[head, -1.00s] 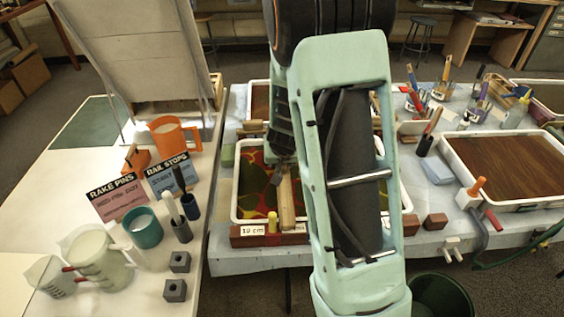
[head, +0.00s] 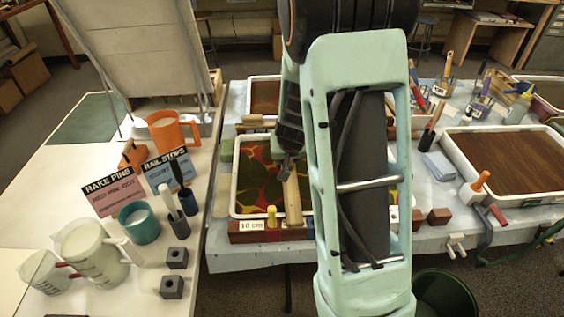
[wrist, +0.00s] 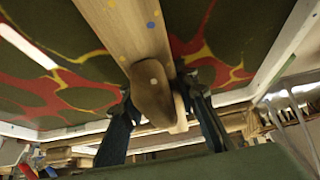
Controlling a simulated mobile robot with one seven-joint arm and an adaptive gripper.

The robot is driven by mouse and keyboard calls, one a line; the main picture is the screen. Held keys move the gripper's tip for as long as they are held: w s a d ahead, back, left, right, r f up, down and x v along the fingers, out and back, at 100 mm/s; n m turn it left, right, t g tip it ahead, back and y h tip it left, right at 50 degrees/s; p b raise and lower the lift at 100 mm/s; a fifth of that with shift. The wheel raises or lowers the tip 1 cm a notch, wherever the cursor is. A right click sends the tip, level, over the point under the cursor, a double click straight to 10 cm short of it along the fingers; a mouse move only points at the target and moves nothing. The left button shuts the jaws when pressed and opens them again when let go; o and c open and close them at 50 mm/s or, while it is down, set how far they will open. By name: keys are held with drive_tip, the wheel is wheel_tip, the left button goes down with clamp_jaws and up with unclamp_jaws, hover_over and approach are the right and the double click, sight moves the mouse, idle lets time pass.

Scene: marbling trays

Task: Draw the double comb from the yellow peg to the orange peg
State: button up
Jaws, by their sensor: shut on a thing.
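The double comb (head: 291,198) is a pale wooden bar lying across the marbled bath of the near-left white tray (head: 236,186). In the wrist view the comb (wrist: 122,22) has coloured dots and a rounded brown knob. My gripper (wrist: 160,98) has one finger on each side of the comb's grip part and is shut on it. In the head view my gripper (head: 285,168) comes down over the comb from above. The yellow peg (head: 272,216) stands at the tray's near edge, just left of the comb's near end. I cannot see the orange peg; my arm covers part of that edge.
A red-brown block with a "10 cm" label (head: 251,225) lies along the near edge. A brown tray (head: 455,163) stands to the right. Jugs (head: 92,252), an orange mug (head: 166,134) and signs crowd the left bench.

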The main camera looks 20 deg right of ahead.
sight(300, 163)
drive_tip(key=shift+s+d+f+b, duration=0.15)
drive_tip(key=shift+s+d+b, duration=0.1)
drive_tip(key=shift+d+b, duration=0.35)
drive_tip(key=shift+s+d+f+b, duration=0.1)
drive_tip(key=shift+s+d+b, duration=0.15)
drive_tip(key=shift+d+b, duration=0.35)
drive_tip(key=shift+s+d+f+b, duration=0.15)
drive_tip(key=shift+s+d+b, duration=0.1)
drive_tip(key=shift+d+b, duration=0.3)
drive_tip(key=shift+s+d+r, duration=0.1)
drive_tip(key=shift+s+d, duration=0.1)
drive_tip(key=shift+d, duration=0.35)
drive_tip(key=shift+s+d+f+b, duration=0.2)
drive_tip(key=shift+d+b, duration=0.15)
drive_tip(key=shift+b, duration=0.35)
drive_tip(key=shift+d+b, duration=0.55)
drive_tip(key=shift+b, duration=0.1)
drive_tip(key=shift+c, duration=0.4)
drive_tip(key=d+b, duration=0.3)
drive_tip(key=s+d+b, duration=0.1)
drive_tip(key=shift+d+r+b, duration=0.25)
drive_tip(key=shift+d+b, duration=0.05)
drive_tip(key=shift+b, duration=0.05)
drive_tip(key=shift+r, duration=0.1)
wheel_tip(300, 163, up, 10)
drive_tip(key=p, duration=0.7)
